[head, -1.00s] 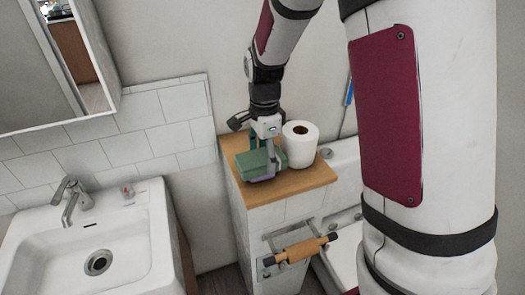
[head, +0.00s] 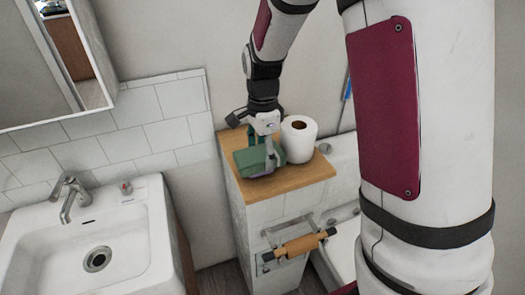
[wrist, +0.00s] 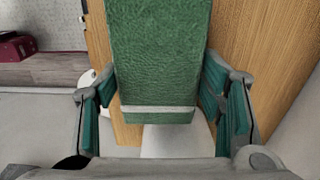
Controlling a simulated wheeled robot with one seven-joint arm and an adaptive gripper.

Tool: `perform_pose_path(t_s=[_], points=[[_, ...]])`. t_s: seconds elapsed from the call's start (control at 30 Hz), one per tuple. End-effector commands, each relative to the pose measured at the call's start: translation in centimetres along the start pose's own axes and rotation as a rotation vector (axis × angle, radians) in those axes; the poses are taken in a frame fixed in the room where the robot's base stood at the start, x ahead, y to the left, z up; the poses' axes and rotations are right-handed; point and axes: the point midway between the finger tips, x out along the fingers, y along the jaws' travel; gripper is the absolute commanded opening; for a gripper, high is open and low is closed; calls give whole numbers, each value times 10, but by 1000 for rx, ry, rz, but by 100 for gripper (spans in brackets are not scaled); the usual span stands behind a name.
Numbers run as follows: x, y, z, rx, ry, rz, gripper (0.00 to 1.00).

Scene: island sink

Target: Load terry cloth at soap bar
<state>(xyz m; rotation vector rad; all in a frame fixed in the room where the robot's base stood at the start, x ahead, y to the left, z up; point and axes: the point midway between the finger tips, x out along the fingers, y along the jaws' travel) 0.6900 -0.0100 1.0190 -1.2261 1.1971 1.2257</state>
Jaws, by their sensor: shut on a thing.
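A green terry cloth (head: 250,161) with a textured surface is over the wooden top of the tiled cabinet, left of the paper roll. In the wrist view the cloth (wrist: 155,60) runs up between my fingers, with a pale stripe near its near end. My gripper (head: 266,152) points down and is shut on the cloth; its fingers show on both sides in the wrist view (wrist: 160,108). I cannot tell whether the cloth still touches the wood. A small reddish item (head: 126,188) sits on the sink's back rim; it may be the soap bar, but is too small to tell.
A white paper roll (head: 299,140) stands close to the right of my gripper on the wooden top (head: 300,184). A white sink (head: 130,240) with a tap (head: 70,197) is at the left. A mirror cabinet (head: 62,60) hangs above it. A wooden-bar holder (head: 296,247) sticks out in front.

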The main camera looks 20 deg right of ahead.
Motion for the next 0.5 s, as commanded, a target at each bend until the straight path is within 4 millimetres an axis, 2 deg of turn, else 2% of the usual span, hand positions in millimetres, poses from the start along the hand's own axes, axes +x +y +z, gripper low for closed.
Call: perform_pose_path(t_s=[0.5], points=[[6, 0, 0, 0, 0, 1, 40]])
